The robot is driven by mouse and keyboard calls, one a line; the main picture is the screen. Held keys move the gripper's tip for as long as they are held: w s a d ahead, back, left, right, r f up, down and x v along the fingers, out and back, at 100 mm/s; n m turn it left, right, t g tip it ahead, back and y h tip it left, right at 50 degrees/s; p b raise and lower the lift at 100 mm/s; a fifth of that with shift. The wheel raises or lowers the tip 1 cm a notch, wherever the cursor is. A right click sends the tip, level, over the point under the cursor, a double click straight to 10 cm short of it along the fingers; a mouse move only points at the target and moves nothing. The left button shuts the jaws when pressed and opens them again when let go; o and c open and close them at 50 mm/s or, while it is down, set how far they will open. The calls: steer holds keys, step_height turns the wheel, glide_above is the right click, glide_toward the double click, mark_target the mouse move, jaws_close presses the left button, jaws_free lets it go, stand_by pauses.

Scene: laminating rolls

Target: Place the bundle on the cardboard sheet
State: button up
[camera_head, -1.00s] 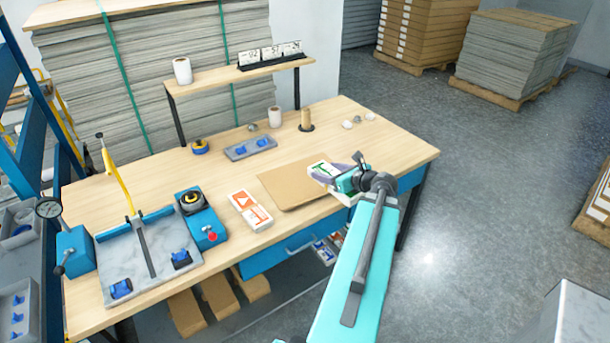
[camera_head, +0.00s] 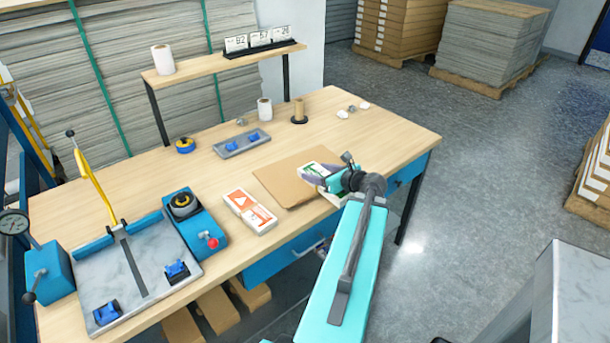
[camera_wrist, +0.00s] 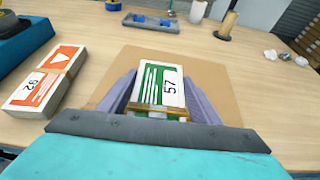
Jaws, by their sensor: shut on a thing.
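The cardboard sheet (camera_head: 284,179) lies flat near the table's front edge; it also shows in the wrist view (camera_wrist: 217,90). My gripper (camera_wrist: 160,88) is shut on a bundle of green-and-white cards marked 57 (camera_wrist: 158,82), with a tan band around its near end. In the head view the bundle (camera_head: 322,168) is partly hidden by my gripper (camera_head: 316,172). In the wrist view the bundle appears over the sheet. I cannot tell whether it touches the sheet.
An orange-and-white bundle marked 92 (camera_head: 249,212) lies left of the sheet. A grey tray with blue pieces (camera_head: 242,144), a white roll (camera_head: 265,109) and a brown tube (camera_head: 299,111) stand behind. Crumpled white bits (camera_head: 343,114) lie at the back right.

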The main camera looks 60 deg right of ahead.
steer(key=shift+w+f, duration=0.25)
steer(key=shift+w, duration=0.05)
steer(key=shift+w+d, duration=0.4)
steer(key=shift+d, duration=0.15)
steer(key=p, duration=0.4)
glide_above(307, 158)
steer(key=s+a, duration=0.3)
steer(key=a, duration=0.2)
steer(key=shift+s+f, duration=0.1)
steer(key=shift+f, duration=0.6)
steer(key=shift+w+d, duration=0.3)
steer(key=shift+f+p, duration=0.55)
steer(key=shift+f, duration=1.25)
steer(key=shift+f, duration=0.1)
steer(key=o, duration=1.3)
